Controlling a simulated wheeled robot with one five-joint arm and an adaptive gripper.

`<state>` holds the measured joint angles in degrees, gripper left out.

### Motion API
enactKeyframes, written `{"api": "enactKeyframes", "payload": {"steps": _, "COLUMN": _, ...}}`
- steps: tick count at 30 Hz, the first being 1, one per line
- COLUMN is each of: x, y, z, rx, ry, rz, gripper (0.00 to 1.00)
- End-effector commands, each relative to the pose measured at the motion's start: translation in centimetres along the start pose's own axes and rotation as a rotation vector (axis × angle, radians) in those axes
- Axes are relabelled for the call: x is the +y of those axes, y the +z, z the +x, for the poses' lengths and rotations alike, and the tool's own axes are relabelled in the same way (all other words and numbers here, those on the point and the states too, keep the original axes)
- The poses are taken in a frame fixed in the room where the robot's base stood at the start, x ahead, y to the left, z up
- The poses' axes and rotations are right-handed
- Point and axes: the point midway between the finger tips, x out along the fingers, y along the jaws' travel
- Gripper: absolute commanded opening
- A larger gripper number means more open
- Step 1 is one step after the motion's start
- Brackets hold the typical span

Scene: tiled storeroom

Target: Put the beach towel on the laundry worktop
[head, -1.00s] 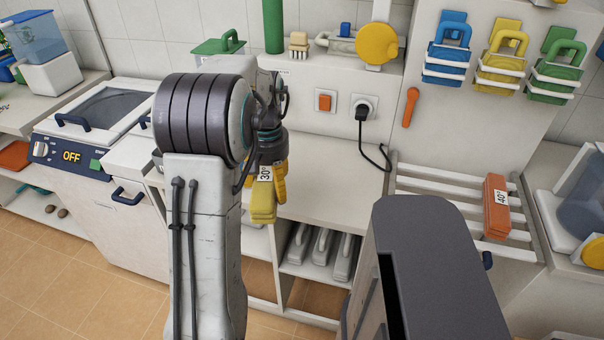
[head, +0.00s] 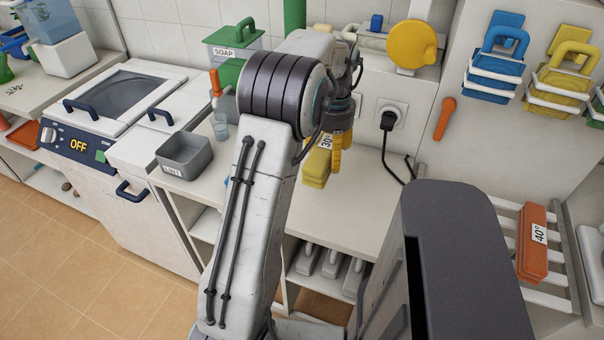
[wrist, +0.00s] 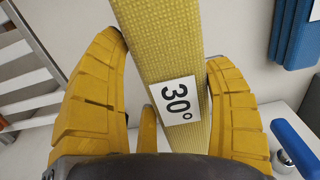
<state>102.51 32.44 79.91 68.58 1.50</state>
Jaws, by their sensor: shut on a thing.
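The beach towel (head: 315,168) is a folded yellow bundle with a white "30°" label. It also shows upright between the fingers in the wrist view (wrist: 160,50). My gripper (head: 335,160) has yellow fingers and is shut on the towel; in the wrist view the fingers (wrist: 170,100) stand on either side of it. The laundry worktop (head: 365,200) is the white surface below and around the towel in the head view. The towel appears over it, inside its front edge; whether it touches the surface I cannot tell.
A black plug and cord (head: 388,122) hang behind. An orange "40°" bundle (head: 533,243) lies on the slatted rack at right. Worktop right of the towel is clear.

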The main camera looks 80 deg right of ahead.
Motion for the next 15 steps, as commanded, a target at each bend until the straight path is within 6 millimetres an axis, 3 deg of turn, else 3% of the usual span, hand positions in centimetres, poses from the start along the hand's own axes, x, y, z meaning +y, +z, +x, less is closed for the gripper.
{"api": "enactKeyframes", "payload": {"steps": 6, "x": -4.1, "y": 1.3, "z": 2.0, "rx": -0.004, "ry": 0.002, "rz": -0.004, "gripper": 0.39}}
{"api": "enactKeyframes", "payload": {"steps": 15, "x": -7.3, "y": 2.2, "z": 4.3, "rx": -0.002, "ry": 0.003, "rz": -0.001, "gripper": 0.39}}
